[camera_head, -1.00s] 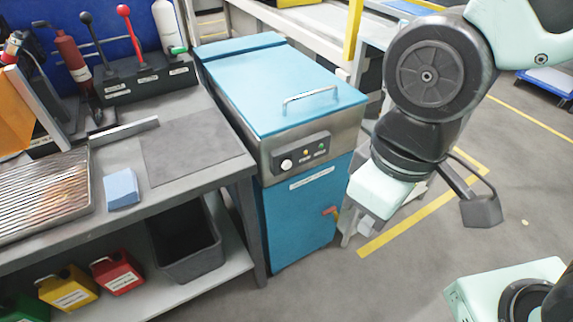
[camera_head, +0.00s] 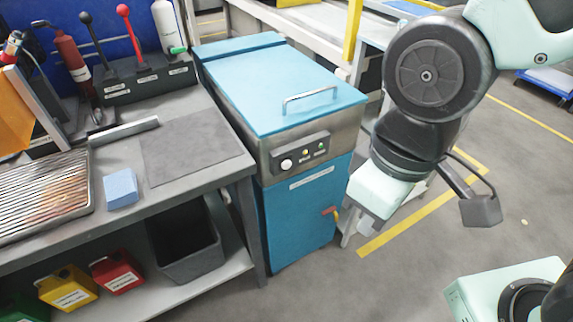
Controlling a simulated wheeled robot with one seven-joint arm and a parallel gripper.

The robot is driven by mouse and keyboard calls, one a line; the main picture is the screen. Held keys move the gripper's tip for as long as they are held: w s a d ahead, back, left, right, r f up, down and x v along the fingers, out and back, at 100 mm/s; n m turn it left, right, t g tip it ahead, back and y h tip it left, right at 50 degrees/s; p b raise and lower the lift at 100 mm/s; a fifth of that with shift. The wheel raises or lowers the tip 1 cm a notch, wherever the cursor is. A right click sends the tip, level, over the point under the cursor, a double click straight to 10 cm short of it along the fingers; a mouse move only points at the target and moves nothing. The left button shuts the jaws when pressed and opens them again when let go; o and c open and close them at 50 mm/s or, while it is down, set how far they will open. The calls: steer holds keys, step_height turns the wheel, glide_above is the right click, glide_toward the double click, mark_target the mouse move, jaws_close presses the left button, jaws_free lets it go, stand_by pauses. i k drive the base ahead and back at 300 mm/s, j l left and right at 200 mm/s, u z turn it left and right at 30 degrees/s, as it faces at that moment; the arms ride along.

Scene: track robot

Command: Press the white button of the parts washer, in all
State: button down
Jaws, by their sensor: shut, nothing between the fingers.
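The parts washer (camera_head: 283,92) is a blue cabinet with a closed blue lid and a metal handle on top. Its dark control panel (camera_head: 302,152) is on the metal front. The round white button (camera_head: 286,164) is at the panel's left end, with small yellow and green lights to its right. My gripper (camera_head: 366,228) is at the lower end of my arm, to the right of the washer front and apart from the button. It is shut and empty; its fingers are small and partly hidden in this view.
A grey workbench (camera_head: 190,184) stands left of the washer, with a metal grate (camera_head: 42,196), a blue block (camera_head: 121,188) and a rack with levers (camera_head: 147,80). A black bin (camera_head: 187,245) is below. Floor in front of the washer is clear.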

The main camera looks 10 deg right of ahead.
mark_target(285, 165)
steer(key=k+j, duration=0.1)
steer(key=j, duration=1.65)
steer(key=k+j, duration=0.15)
steer(key=j, duration=0.75)
